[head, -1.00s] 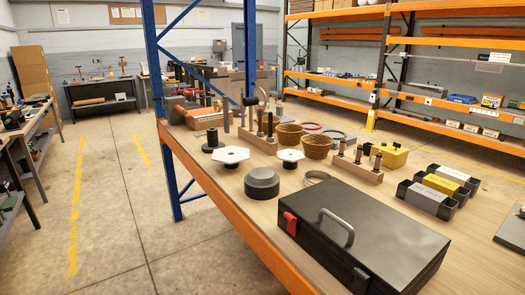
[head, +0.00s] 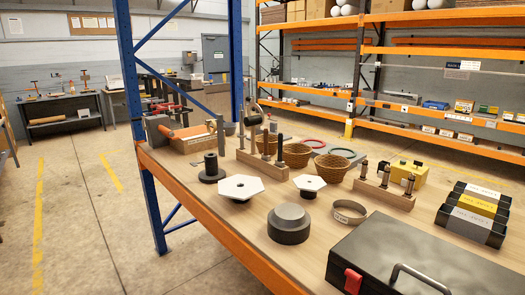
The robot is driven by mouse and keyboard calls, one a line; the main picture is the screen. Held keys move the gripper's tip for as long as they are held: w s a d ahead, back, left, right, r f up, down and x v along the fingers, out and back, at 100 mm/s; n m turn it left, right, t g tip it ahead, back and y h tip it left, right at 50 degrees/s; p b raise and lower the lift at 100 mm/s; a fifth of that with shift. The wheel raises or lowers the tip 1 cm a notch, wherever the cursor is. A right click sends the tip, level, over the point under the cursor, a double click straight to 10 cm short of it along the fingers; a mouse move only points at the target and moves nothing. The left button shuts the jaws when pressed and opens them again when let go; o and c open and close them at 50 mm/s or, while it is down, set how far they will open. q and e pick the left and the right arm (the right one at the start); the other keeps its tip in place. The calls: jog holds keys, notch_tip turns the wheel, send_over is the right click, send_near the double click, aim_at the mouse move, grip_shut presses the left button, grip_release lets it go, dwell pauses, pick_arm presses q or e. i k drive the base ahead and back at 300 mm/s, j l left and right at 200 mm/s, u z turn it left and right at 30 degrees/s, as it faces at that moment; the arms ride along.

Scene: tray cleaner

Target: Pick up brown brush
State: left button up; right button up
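I cannot pick out a brown brush for certain. A wooden block (head: 385,194) on the table in the head view carries several upright pieces with brownish tops, too small to tell whether any is a brush. A longer wooden block (head: 258,163) holds dark upright rods further back. A wooden box (head: 192,144) with an orange-red bar on it stands at the far left end of the table. Neither gripper is in view.
A black toolbox (head: 440,240) fills the near right of the table (head: 318,230). A dark round weight (head: 289,222), white hexagonal plates (head: 240,187), woven baskets (head: 297,155) and labelled bins (head: 472,215) crowd the top. A blue post (head: 130,75) rises at the left. Floor left is clear.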

aim_at(265, 156)
jog(key=i+j, duration=0.15)
jog(key=j, duration=0.2)
jog(key=i+j+z, duration=0.15)
jog(key=j, duration=0.2)
jog(key=i+j, duration=0.2)
jog(key=j, duration=0.15)
jog(key=z, duration=0.05)
